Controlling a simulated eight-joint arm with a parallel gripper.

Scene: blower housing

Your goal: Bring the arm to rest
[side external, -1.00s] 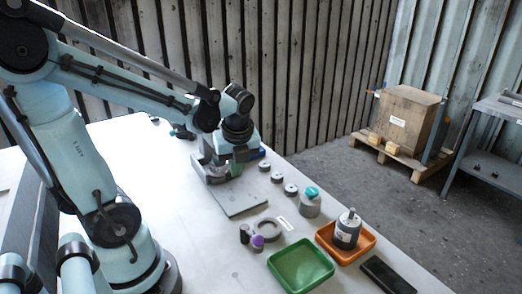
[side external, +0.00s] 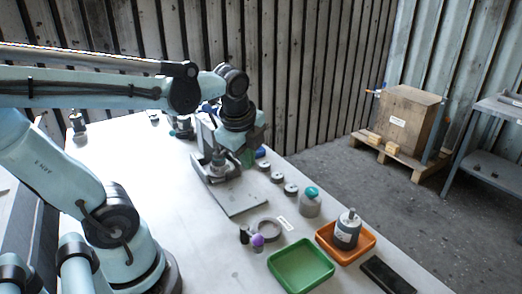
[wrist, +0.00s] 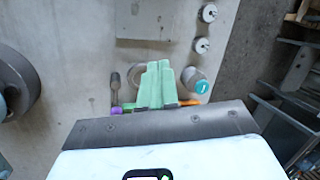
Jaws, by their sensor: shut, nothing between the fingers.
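My gripper (side external: 248,156) hangs over the far part of the table, beside and partly in front of a grey metal fixture (side external: 240,202) in the side view. In the wrist view its green fingers (wrist: 155,85) are together, with nothing seen between them. A rounded grey-green part (side external: 217,162) stands on the fixture, and my gripper hides some of the area behind it. I cannot tell whether my gripper touches the fixture.
A green tray (side external: 301,284), an orange tray (side external: 366,250) holding a motor (side external: 347,229), a teal-capped bottle (side external: 310,204), a grey ring (side external: 267,229) and a dark flat object (side external: 387,275) line the table's right side. The table's left middle is clear.

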